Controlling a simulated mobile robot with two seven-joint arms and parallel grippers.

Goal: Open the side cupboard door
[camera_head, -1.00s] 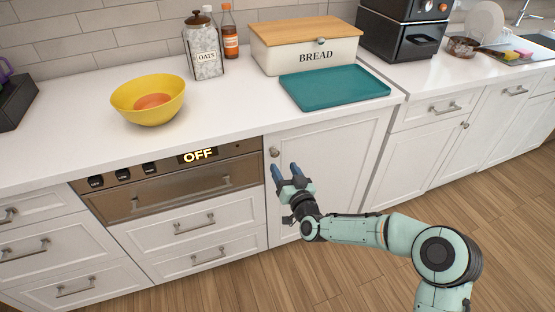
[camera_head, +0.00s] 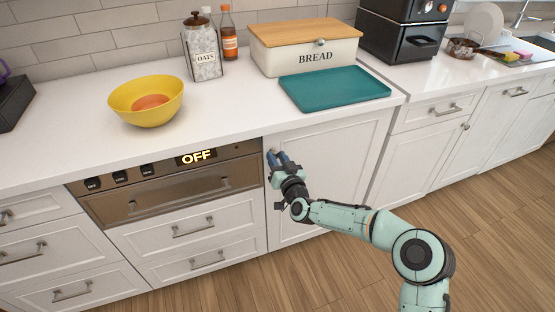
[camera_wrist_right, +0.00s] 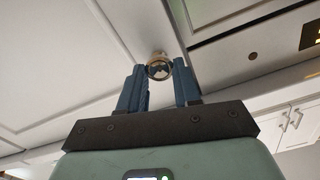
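The side cupboard door (camera_head: 330,165) is a white panelled door to the right of the oven, and it is shut. Its round metal knob (camera_head: 273,152) sits near the door's upper left corner and also shows in the right wrist view (camera_wrist_right: 158,67). My right gripper (camera_head: 279,158) is in front of the knob, its blue fingers pointing at it. In the right wrist view the gripper (camera_wrist_right: 160,75) is open, with the knob at the fingertips, in line with the gap. I cannot tell whether a finger touches it. My left gripper is out of view.
The oven (camera_head: 170,180) with an OFF display is left of the door, above white drawers. The white counter (camera_head: 225,110) overhangs the door and bears a teal tray (camera_head: 335,90), a bread box (camera_head: 305,55) and a yellow bowl (camera_head: 146,104). The wooden floor (camera_head: 500,210) is clear.

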